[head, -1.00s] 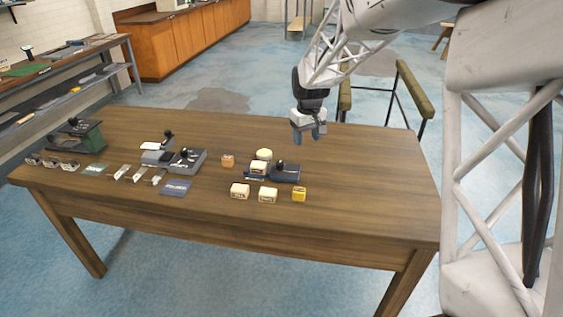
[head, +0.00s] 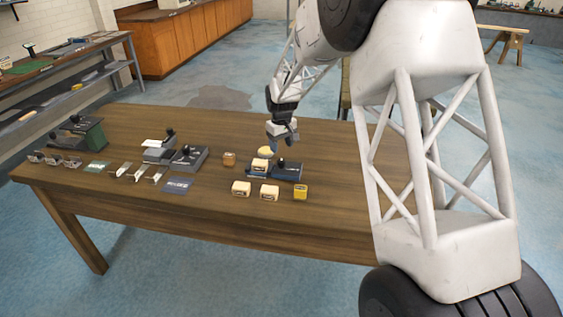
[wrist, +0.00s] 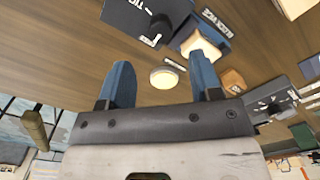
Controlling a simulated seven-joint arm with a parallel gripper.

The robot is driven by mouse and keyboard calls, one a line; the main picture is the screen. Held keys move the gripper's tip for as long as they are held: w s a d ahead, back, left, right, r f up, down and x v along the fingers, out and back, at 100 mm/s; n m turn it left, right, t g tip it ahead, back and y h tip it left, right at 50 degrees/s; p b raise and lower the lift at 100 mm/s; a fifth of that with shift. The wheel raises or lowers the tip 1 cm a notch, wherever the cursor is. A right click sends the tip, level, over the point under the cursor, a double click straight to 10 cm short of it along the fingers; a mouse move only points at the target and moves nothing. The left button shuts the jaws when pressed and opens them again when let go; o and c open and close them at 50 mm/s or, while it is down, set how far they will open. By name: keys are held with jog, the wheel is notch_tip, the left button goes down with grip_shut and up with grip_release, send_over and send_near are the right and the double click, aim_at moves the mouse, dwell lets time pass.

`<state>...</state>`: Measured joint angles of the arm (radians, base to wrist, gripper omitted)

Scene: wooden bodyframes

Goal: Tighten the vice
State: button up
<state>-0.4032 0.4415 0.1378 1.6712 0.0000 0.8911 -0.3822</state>
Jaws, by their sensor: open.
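The vice (head: 288,173) is a low dark-blue fixture on the right part of the table, with a black knob (head: 281,162) on top. A cream block (head: 260,164) sits at its left end; I cannot tell whether it is clamped. In the wrist view the vice's dark body (wrist: 140,22) is at the top, with the cream block (wrist: 203,45) to its right. My gripper (head: 284,143) is open and empty, above and behind the vice. In the wrist view its blue fingers (wrist: 161,72) hang apart, with a round cream piece (wrist: 163,77) on the table between them in the picture.
An orange-brown block (head: 229,159) is left of the vice. Two cream blocks (head: 241,188) (head: 269,192) and a yellow block (head: 300,192) are in front. A grey fixture (head: 188,158) and a green fixture (head: 88,135) stand farther left. The table's front strip (head: 230,217) is bare.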

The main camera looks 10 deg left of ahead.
aim_at(282, 160)
jog(key=shift+f, duration=0.1)
jog(key=shift+f, duration=3.8)
jog(key=c, duration=0.9)
